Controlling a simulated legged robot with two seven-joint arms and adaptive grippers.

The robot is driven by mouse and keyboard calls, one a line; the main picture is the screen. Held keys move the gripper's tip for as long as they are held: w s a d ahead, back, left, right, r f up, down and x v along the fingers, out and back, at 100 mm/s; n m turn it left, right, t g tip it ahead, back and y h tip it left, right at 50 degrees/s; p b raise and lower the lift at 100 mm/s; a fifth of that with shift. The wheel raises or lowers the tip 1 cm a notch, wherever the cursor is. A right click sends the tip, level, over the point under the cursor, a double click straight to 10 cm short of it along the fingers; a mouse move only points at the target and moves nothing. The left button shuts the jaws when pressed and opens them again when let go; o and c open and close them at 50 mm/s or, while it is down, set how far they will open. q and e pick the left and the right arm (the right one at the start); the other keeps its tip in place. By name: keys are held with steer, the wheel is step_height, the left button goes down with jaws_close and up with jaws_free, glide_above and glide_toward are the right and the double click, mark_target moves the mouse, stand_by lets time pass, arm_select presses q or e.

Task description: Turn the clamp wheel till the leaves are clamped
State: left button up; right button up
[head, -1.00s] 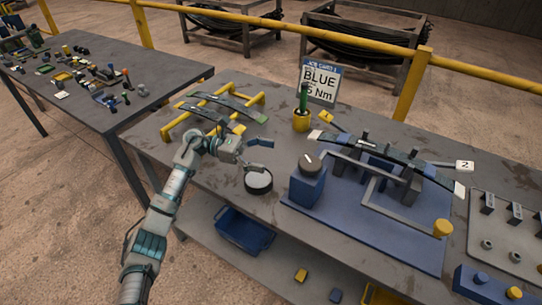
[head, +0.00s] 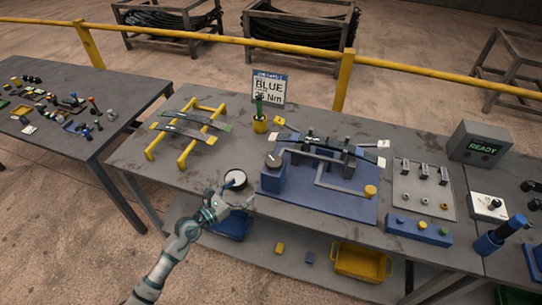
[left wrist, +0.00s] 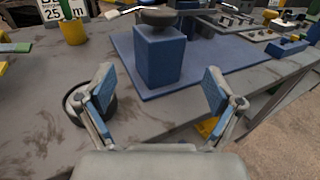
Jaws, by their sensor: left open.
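The clamp wheel (head: 273,160) is a dark round knob on top of a blue block (head: 272,180) at the left end of the blue fixture (head: 345,206). The dark leaves (head: 340,149) lie across the fixture's grey supports, with pale tags at their ends. My left gripper (head: 241,191) is open and empty, near the bench's front edge, left of the block and apart from it. In the left wrist view, the wheel (left wrist: 158,17) and block (left wrist: 158,55) stand ahead, between and beyond the open fingers (left wrist: 158,82). My right gripper does not show.
A round black pot with a white top (head: 236,179) stands close beside my left gripper. Yellow rails with leaves (head: 186,138) are behind left. A yellow cup (head: 260,124) and a card reading BLUE (head: 270,88) stand behind the block. A READY display (head: 480,148) is right.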

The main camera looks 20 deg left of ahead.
arm_select(q)
steer(key=s+r, duration=0.1)
steer(key=s, duration=0.1)
glide_toward(274, 163)
steer(key=shift+t, duration=0.3)
steer(key=w, duration=0.1)
steer(key=w+f, duration=0.1)
steer(key=w+d+f, duration=0.1)
steer(key=shift+w+p, duration=0.25)
steer(key=shift+p, duration=0.15)
steer(key=x, duration=0.6)
steer(key=shift+w+f, duration=0.15)
steer(key=shift+w+d+b, duration=0.25)
steer(key=shift+w+b, duration=0.05)
steer(key=shift+w, duration=0.15)
steer(key=c, duration=1.2)
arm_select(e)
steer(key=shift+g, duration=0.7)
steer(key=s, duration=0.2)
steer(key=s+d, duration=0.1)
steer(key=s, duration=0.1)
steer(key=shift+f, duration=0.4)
arm_select(q)
steer(key=shift+o, duration=0.2)
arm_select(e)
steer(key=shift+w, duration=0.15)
